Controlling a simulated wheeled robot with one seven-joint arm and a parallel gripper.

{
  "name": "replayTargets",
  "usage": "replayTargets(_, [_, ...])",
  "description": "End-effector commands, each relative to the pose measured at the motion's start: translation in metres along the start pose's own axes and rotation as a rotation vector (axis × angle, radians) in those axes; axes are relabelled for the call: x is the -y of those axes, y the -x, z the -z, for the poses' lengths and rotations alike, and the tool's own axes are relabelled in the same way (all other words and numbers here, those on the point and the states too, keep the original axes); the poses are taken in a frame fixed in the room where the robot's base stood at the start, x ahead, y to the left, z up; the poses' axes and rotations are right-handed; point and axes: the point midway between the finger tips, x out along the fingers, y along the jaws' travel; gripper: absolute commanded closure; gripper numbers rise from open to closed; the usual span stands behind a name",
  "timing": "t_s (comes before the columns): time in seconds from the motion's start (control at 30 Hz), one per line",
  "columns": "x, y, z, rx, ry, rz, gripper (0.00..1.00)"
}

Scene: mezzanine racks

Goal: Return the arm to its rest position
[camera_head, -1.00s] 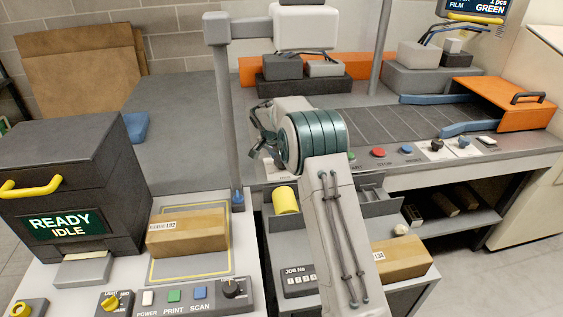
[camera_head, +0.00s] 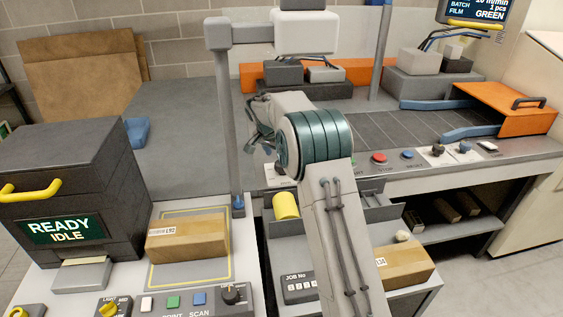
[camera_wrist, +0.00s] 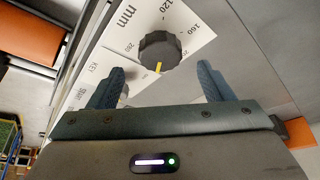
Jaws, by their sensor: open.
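My arm rises from the bottom of the head view and bends at a green-banded joint, its far end pointing to the left. My gripper (camera_wrist: 160,88) shows in the wrist view with its two blue fingers spread apart and nothing between them. Beyond the fingers is a black knob (camera_wrist: 160,52) with a yellow pointer, on a white dial plate (camera_wrist: 195,30) marked in mm. The fingers look apart from the knob. In the head view the gripper is mostly hidden behind my own arm.
A grey post (camera_head: 230,130) stands close left of my arm. A dark box machine (camera_head: 70,190) reads READY IDLE. Cartons lie on the left bench (camera_head: 187,236) and the lower right stand (camera_head: 404,267). A conveyor with an orange hood (camera_head: 505,105) is behind right.

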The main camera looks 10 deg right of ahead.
Motion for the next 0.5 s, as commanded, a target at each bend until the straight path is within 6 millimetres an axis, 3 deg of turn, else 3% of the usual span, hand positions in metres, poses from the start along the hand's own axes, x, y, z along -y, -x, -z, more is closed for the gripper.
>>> replayTargets(0.2, [-0.001, 0.023, 0.000, -0.001, 0.000, -0.002, 0.27])
replayTargets(0.5, [-0.001, 0.025, 0.000, 0.000, 0.000, -0.002, 0.27])
